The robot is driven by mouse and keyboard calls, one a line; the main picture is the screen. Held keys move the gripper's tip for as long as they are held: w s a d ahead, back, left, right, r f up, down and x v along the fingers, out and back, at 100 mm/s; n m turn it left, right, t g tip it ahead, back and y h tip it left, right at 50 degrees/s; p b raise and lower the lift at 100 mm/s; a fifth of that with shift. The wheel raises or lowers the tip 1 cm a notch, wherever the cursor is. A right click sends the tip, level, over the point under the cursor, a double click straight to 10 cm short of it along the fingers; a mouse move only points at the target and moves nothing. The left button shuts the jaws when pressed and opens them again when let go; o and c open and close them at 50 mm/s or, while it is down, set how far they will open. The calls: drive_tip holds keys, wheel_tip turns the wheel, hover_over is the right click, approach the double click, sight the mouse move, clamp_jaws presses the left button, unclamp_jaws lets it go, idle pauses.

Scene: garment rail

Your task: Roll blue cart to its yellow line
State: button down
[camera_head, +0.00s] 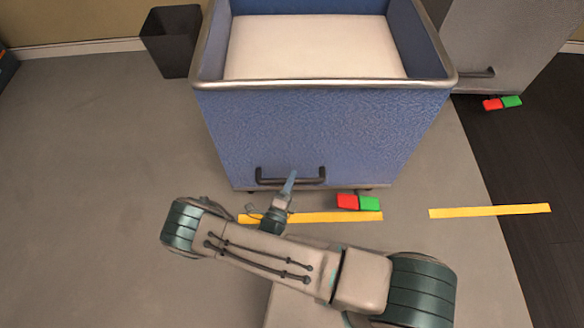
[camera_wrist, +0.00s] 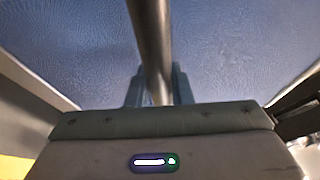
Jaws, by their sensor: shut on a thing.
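The blue cart (camera_head: 320,130) stands upright in the middle of the head view, with a metal rim and a white inside. A dark bar handle (camera_head: 310,180) is low on its near face. My gripper (camera_head: 290,180) is shut on this handle. In the wrist view the handle (camera_wrist: 150,40) runs between the two fingers of my gripper (camera_wrist: 160,85), with the blue face behind it. A yellow line (camera_head: 340,217) lies on the floor just on the near side of the cart. Red and green pedals (camera_head: 358,202) sit at the cart's lower right, close to the line; my arm hides part of the line.
A grey cart (camera_head: 510,45) with red and green pedals (camera_head: 502,103) stands at the back right. A second yellow line (camera_head: 490,210) lies to the right, partly on dark floor. A dark bin (camera_head: 172,40) stands at the back left. The grey floor at left (camera_head: 80,180) is clear.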

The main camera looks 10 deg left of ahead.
drive_tip(key=s, duration=0.2)
drive_tip(key=s+d, duration=0.1)
drive_tip(key=s, duration=0.2)
drive_tip(key=shift+s+d, duration=0.2)
drive_tip(key=shift+s, duration=0.15)
drive_tip(key=c, duration=1.3)
unclamp_jaws()
drive_tip(key=shift+w, duration=0.1)
drive_tip(key=p+v, duration=0.2)
drive_tip(key=v, duration=1.2)
drive_tip(key=shift+w, duration=0.1)
